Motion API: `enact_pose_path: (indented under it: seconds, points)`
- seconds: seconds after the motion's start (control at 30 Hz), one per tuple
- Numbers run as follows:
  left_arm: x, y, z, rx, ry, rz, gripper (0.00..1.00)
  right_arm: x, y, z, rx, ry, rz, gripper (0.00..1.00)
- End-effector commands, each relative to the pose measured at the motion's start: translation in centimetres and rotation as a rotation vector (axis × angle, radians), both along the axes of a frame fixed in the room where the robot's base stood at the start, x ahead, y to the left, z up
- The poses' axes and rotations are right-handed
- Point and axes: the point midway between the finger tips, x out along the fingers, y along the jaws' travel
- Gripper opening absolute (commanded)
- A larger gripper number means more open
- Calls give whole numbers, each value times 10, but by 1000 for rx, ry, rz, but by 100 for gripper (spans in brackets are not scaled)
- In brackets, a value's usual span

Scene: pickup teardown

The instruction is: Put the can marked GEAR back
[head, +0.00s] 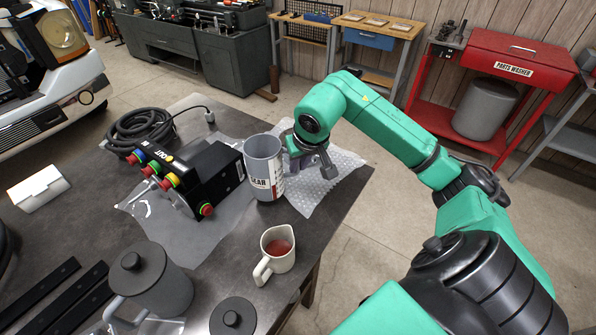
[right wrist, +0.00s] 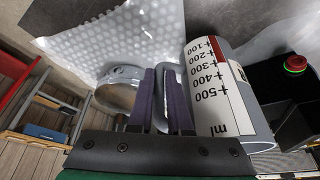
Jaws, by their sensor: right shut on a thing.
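The can marked GEAR (head: 262,160) is a tall grey open-topped cylinder with a white label. It stands upright at the right of the black control box, by the bubble wrap; I cannot tell whether its base touches the table. In the right wrist view the can (right wrist: 215,90) shows its ml scale and lies to the right of the fingers. My right gripper (head: 308,158) is at the can's right side. Its purple fingers (right wrist: 165,100) are shut on the can's grey handle, partly hidden between them. My left gripper is not in view.
The black control box (head: 200,178) with coloured buttons is close on the can's left. A white jug (head: 276,262) with red liquid stands in front. A lidded grey can (head: 160,285) and a loose lid (head: 232,318) are nearer. Bubble wrap (head: 335,178) lies by the table's right edge.

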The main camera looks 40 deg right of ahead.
Motion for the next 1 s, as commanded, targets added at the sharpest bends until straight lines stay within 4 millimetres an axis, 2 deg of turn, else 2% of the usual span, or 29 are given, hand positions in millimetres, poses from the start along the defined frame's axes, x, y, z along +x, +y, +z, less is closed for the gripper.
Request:
enact_pose_path:
  seconds: [0.1,0.17,0.47,0.5,0.57,0.87,1.0]
  points:
    - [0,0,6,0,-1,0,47,0,1,-20,5,4,2,0]
    - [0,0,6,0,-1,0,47,0,1,-26,3,2,1,0]
    - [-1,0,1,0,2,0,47,0,0,-30,1,0,1,0]
    - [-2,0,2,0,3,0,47,0,0,-30,0,2,1,24]
    - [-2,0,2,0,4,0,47,0,0,-30,1,2,1,47]
    - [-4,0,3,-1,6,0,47,0,0,-29,1,3,1,47]
    - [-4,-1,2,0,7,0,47,-2,0,-22,-1,0,1,47]
